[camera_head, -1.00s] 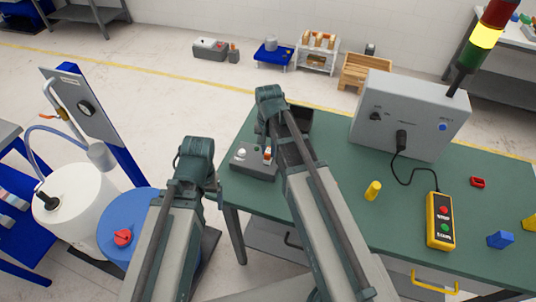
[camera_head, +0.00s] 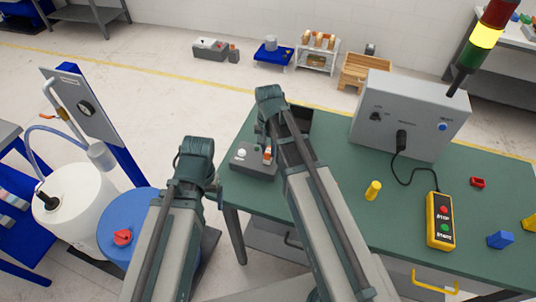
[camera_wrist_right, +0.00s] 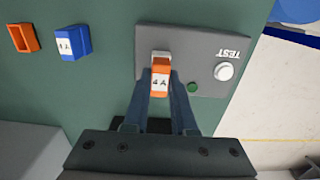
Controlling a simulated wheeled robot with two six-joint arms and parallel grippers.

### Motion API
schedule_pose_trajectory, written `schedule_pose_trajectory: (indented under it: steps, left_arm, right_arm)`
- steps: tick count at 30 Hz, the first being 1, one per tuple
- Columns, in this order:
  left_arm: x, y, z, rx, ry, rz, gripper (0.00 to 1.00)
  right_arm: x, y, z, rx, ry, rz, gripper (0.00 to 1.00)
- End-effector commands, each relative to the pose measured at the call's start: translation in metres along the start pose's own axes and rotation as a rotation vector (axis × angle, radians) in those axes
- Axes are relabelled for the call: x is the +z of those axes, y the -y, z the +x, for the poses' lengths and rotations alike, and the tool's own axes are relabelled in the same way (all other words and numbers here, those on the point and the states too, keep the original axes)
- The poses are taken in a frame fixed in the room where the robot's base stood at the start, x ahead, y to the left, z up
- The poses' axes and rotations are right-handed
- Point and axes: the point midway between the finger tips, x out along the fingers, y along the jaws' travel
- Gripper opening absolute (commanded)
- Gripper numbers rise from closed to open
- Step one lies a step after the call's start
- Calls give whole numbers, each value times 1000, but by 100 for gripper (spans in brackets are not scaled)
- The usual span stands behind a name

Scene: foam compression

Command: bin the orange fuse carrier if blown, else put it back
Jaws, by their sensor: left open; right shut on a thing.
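The orange fuse carrier (camera_wrist_right: 161,78) has a white "4 A" label. It sits at the pale socket of the grey test block (camera_wrist_right: 210,50); I cannot tell whether it is fully seated. In the head view the carrier (camera_head: 267,156) shows small on the block (camera_head: 252,168). My right gripper (camera_wrist_right: 165,92) is shut on the carrier, a finger at each side. The block has a white button (camera_wrist_right: 224,71) marked TEST and a dark green lamp (camera_wrist_right: 193,87) that looks unlit. My left gripper (camera_head: 219,196) is open and empty beside the table's left edge. The fuse inside the carrier is not visible.
A blue "4 A" carrier (camera_wrist_right: 73,43) and an orange part (camera_wrist_right: 24,38) lie on the green table (camera_head: 330,160). A grey control box (camera_head: 405,112), yellow pendant (camera_head: 440,222) and yellow cylinder (camera_head: 373,190) stand right of my right arm. A blue drum (camera_head: 133,205) is at left.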

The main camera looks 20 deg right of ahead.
Motion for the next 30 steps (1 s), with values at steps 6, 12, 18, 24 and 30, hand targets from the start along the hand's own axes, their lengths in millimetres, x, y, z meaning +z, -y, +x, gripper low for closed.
schedule_pose_trajectory:
  steps: [6, 12, 18, 24, 30]
  left_arm:
    - [0, 0, -1, 0, 0, 0, 87]
    - [0, 1, -8, 0, 0, 0, 87]
    - [1, 2, -16, 0, 0, 0, 87]
    - [1, 2, -23, 0, 0, 0, 87]
    - [2, 3, -31, 0, 0, 0, 87]
  right_arm:
    - [0, 0, -1, 0, 0, 0, 0]
    - [0, 0, -8, 0, 0, 0, 0]
    - [0, 0, -16, 0, 0, 0, 0]
    - [0, 0, -23, 0, 0, 0, 0]
    - [0, 0, -31, 0, 0, 0, 0]
